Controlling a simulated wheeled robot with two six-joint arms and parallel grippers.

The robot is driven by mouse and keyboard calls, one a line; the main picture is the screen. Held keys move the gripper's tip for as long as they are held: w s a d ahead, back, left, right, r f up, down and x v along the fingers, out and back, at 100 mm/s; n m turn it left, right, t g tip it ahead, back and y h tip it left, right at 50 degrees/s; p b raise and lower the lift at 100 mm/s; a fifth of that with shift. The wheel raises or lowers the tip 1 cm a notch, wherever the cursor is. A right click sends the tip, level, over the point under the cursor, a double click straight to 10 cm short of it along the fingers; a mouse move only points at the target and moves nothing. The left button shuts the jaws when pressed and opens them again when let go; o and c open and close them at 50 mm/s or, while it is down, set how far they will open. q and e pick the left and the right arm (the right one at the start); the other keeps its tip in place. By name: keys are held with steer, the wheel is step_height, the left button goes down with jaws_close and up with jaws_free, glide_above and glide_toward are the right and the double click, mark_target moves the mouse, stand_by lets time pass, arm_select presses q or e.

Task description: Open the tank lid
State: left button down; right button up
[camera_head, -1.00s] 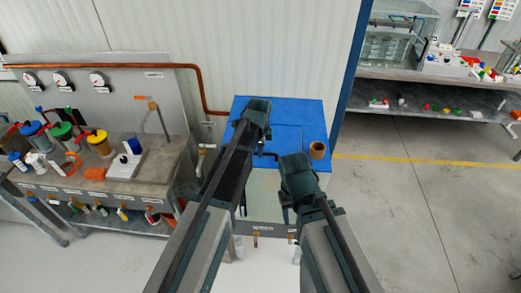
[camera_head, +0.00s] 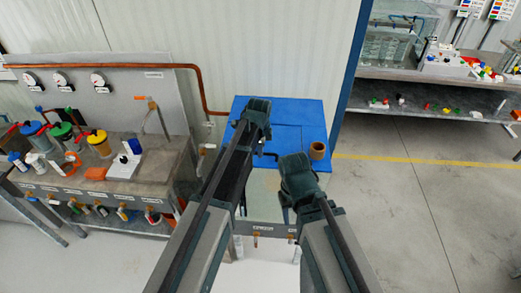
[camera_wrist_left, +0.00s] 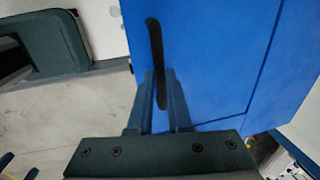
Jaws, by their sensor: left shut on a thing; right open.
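The tank's blue lid (camera_head: 287,108) lies flat on top of the pale tank, with a seam outlining a panel. In the left wrist view the blue surface (camera_wrist_left: 215,60) fills the middle, with a long dark bar-like handle (camera_wrist_left: 155,50) on it. My left gripper (camera_wrist_left: 160,95) is shut on this handle near its lower end.
A brown cup-like piece (camera_head: 317,151) stands on the blue top at the right. A bench (camera_head: 150,180) with gauges, coloured containers and taps is at the left. A copper pipe (camera_head: 205,95) runs along the wall to the tank. The floor at the right (camera_head: 410,210) is clear.

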arm_select(q)
steer(key=shift+w+r, duration=0.1)
steer(key=shift+r, duration=0.05)
steer(key=shift+w+r+p, duration=0.1)
steer(key=shift+r+p, duration=0.45)
steer(key=shift+p, duration=0.1)
steer(key=w+r+p, duration=0.7)
steer(key=r+p, duration=0.3)
steer(key=shift+w+r, duration=0.15)
steer(key=shift+r, duration=0.05)
